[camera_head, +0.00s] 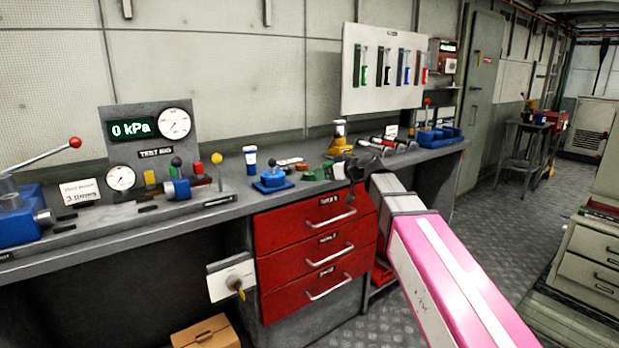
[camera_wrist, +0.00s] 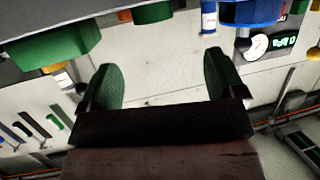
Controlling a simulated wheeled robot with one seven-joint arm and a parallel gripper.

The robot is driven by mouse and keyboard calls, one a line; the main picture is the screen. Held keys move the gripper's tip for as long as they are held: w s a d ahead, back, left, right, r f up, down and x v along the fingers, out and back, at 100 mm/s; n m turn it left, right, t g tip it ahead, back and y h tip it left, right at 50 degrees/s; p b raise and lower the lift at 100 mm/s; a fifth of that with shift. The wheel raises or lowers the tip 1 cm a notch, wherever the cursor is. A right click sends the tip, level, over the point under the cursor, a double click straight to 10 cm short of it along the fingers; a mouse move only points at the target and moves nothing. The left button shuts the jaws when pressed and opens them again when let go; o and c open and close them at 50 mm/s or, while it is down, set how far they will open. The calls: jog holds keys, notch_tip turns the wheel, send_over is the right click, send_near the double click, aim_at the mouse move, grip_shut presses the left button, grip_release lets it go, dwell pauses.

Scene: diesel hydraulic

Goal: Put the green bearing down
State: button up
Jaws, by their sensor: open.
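A small green part (camera_head: 313,174), perhaps the green bearing, rests on the grey workbench (camera_head: 120,227) above the red drawers. A second green piece (camera_head: 328,164) lies close behind it. My gripper (camera_head: 354,172) is just right of them, low over the bench's front edge. The wrist view is inverted; there my gripper (camera_wrist: 162,82) has its two green-padded fingers spread with nothing between them. A large green block (camera_wrist: 55,45) and a smaller green piece (camera_wrist: 152,12) show at its top, beyond the fingers. I cannot tell which one is the bearing.
A blue part (camera_head: 272,180) and a white-and-blue bottle (camera_head: 250,160) stand left of the green pieces. A yellow part (camera_head: 339,146) stands behind. Red drawers (camera_head: 315,245) are below. A tool board (camera_head: 383,70) hangs on the wall. The gauge stand (camera_head: 150,140) is left.

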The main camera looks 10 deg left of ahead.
aim_at(310, 173)
jog(key=x, duration=0.3)
jog(key=shift+w+a+f, duration=0.15)
jog(key=shift+w+a, duration=0.1)
jog(key=shift+w+d+f+x, duration=0.1)
jog(key=shift+x, duration=0.8)
jog(key=shift+w+d+f+x, duration=0.1)
jog(key=shift+x, duration=0.8)
jog(key=shift+w+d+f+x, duration=0.1)
jog(key=shift+x, duration=0.8)
jog(key=shift+s, duration=0.1)
jog(key=c, duration=1.1)
jog(key=shift+r, duration=0.1)
jog(key=shift+c, duration=0.2)
